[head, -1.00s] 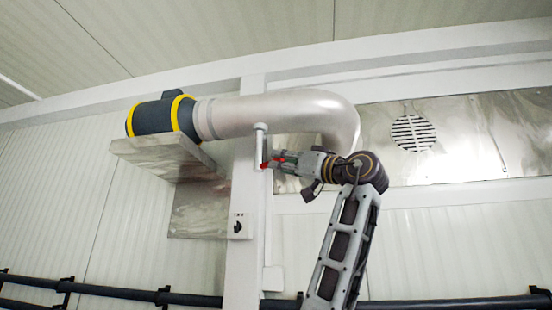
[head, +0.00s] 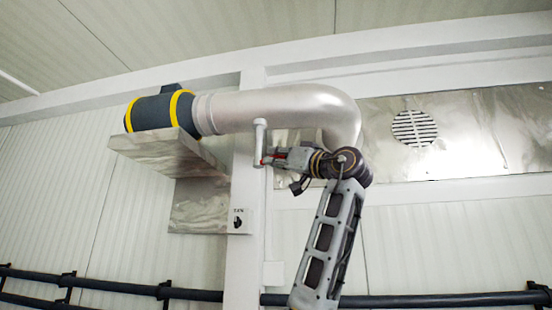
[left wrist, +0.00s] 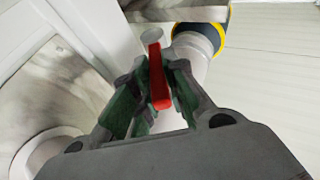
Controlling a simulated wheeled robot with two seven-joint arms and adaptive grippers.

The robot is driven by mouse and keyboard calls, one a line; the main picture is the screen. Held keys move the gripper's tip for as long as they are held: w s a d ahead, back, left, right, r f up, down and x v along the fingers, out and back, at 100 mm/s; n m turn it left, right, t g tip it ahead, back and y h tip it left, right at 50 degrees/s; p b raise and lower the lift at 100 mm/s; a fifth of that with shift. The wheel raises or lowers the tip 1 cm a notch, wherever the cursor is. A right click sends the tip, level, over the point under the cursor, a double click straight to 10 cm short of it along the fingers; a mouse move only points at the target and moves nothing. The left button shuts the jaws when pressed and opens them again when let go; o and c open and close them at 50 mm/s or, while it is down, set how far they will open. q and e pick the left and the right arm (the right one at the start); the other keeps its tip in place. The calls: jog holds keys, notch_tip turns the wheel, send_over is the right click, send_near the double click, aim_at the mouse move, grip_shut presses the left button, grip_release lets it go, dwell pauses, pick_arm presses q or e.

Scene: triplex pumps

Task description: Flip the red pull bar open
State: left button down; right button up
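The red pull bar (head: 279,156) is at the lower end of a short light grey post (head: 260,141), under the big silver pipe. In the left wrist view the bar (left wrist: 157,77) runs away from me between my fingers, its near end toward the palm. My left gripper (head: 277,158) reaches it from the right in the head view. In the wrist view its two green-padded fingers (left wrist: 158,78) stand on either side of the bar, very close to it. Whether they press on it I cannot tell. My right gripper is not in view.
The silver pipe (head: 280,107) bends close above my left wrist. A dark cylinder with yellow bands (head: 150,114) is at the left over a metal ledge (head: 170,153). A white column (head: 244,190) with a switch plate (head: 239,221) stands behind. Dark rails (head: 110,286) run along the bottom.

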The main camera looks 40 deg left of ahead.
pick_arm(q)
jog(key=shift+w+n+g, duration=0.2)
jog(key=shift+n+g, duration=0.1)
jog(key=shift+g, duration=0.3)
jog(key=shift+w+n+g, duration=0.3)
jog(key=shift+n+g, duration=0.2)
jog(key=shift+g, duration=0.45)
jog(key=shift+w+n+g, duration=0.25)
jog(key=shift+n+g, duration=0.25)
jog(key=shift+g, duration=0.45)
jog(key=shift+w+a+r+n+g+h, duration=0.1)
jog(key=shift+w+n+g+h, duration=0.2)
jog(key=shift+g, duration=0.35)
jog(key=shift+w+f+n+g+h, duration=0.1)
jog(key=shift+n+g, duration=0.25)
jog(key=shift+g, duration=0.35)
jog(key=shift+w+a+r+n+g+h, duration=0.1)
jog(key=shift+w+n+g+h, duration=0.2)
jog(key=shift+g, duration=0.35)
jog(key=c, duration=1.4)
grip_release()
jog(key=shift+s, duration=0.1)
jog(key=shift+c, duration=0.2)
jog(key=shift+d, duration=0.15)
jog(key=v, duration=1.2)
jog(key=shift+f, duration=0.2)
